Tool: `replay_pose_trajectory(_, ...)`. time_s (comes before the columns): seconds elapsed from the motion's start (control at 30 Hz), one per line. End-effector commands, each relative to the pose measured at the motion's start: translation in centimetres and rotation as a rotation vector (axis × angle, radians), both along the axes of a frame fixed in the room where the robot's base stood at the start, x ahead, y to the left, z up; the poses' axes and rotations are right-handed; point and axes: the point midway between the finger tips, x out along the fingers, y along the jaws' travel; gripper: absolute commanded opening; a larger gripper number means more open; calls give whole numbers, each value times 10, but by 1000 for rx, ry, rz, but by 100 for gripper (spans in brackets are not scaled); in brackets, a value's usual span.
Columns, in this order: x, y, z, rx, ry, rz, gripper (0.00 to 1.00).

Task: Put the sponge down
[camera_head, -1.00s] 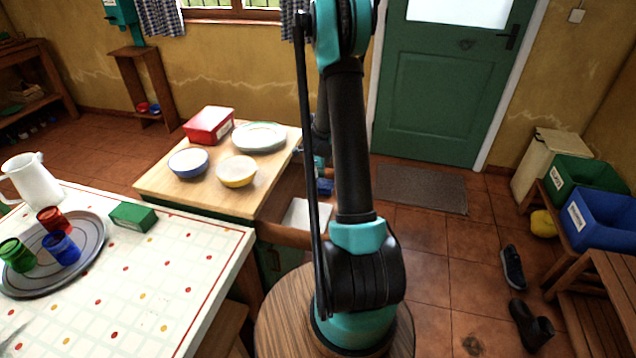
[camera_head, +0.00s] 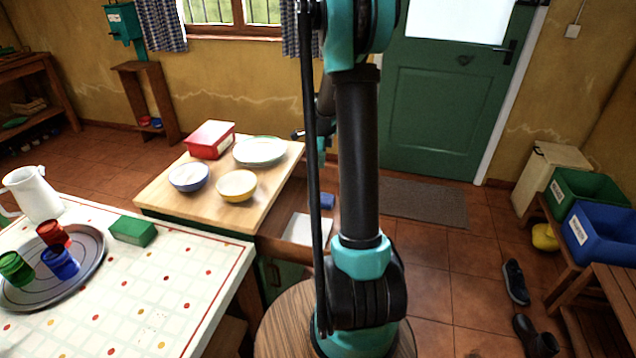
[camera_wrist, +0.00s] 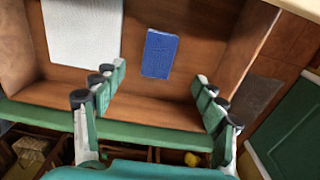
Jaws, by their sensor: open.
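A flat blue block (camera_wrist: 160,53), which looks like the sponge, lies on the wooden floor of an open drawer (camera_wrist: 180,100). It also shows in the head view (camera_head: 327,201), just right of my arm's thin rod. My gripper (camera_wrist: 158,80) is open and empty above the drawer, its two fingers spread wide, with the blue block beyond and between the fingertips in the wrist view. Nothing touches the block. In the head view my gripper is mostly hidden behind my arm.
A white sheet (camera_wrist: 85,30) lies in the drawer left of the block. The wooden counter (camera_head: 245,210) holds bowls (camera_head: 237,185), plates (camera_head: 259,150) and a red box (camera_head: 210,139). A table at left holds a green block (camera_head: 133,230) and a tray of cups.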

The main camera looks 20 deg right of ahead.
Motion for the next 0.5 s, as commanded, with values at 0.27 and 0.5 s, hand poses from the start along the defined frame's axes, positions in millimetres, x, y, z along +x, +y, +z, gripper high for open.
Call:
replay_pose_trajectory(0.27,-47,26,27,-22,-63,381,71)
replay_pose_trajectory(0.5,-121,59,46,-98,-149,982,71)
